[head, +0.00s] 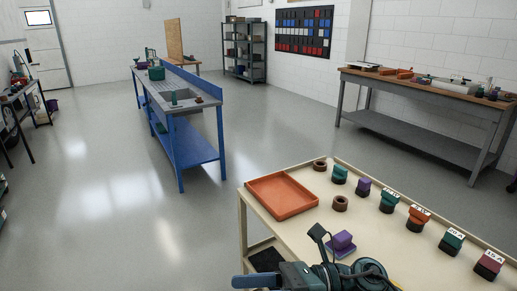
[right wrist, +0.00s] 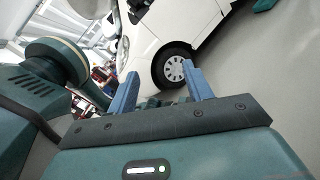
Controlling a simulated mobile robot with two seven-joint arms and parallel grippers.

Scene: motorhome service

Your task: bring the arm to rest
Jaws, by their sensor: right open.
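My right gripper (right wrist: 160,70) is open, its two blue fingers apart with nothing between them in the right wrist view. In the head view the arm folds near the bottom edge, and a blue finger of the right gripper (head: 256,282) points left in front of the cream table (head: 330,225). The gripper is clear of the things on that table. My left gripper is not in view.
The table bears an orange tray (head: 283,194), brown rings (head: 340,203), a purple block (head: 341,241) close to my arm and a row of labelled coloured blocks (head: 418,215). A blue workbench (head: 195,135) stands beyond open grey floor. A white vehicle (right wrist: 180,30) shows in the wrist view.

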